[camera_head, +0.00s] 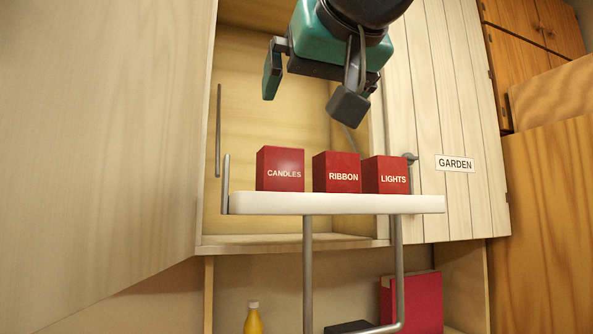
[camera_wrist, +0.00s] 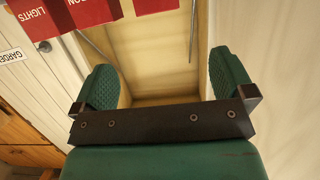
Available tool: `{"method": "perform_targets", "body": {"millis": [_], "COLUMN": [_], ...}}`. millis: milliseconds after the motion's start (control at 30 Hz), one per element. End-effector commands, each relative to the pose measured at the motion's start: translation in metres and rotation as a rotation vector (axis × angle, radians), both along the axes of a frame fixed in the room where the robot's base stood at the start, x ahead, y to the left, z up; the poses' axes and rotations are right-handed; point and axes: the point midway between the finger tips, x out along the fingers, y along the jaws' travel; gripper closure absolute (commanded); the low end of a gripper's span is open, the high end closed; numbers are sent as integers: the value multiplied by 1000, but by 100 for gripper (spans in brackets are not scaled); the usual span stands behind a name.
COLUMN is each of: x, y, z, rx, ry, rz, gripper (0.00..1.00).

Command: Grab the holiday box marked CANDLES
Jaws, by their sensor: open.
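The red box marked CANDLES (camera_head: 280,160) stands upright at the left of a row of three red boxes on a white shelf (camera_head: 335,205). Beside it stand the RIBBON box (camera_head: 336,164) and the LIGHTS box (camera_head: 385,168). My gripper (camera_head: 310,92) is open and empty, above the row and apart from the boxes in the head view. In the wrist view its two green fingers (camera_wrist: 165,82) are spread with nothing between them. The LIGHTS box (camera_wrist: 35,14) shows upside down at the top left there; the other boxes are cut off by the top edge.
A metal upright (camera_head: 226,185) stands at the shelf's left end, close to the CANDLES box. Metal rods (camera_head: 308,270) run below the shelf. A large wooden door (camera_head: 95,130) fills the left; a GARDEN door (camera_head: 450,120) is on the right.

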Motion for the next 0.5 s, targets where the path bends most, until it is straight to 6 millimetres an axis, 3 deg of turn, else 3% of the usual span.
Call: {"method": "perform_targets", "body": {"millis": [300,500], "x": [68,96], "y": [14,24], "z": [-23,-31], "rx": [-5,-3], "ry": [4,1], "rz": [-12,-6], "gripper": [0,0]}}
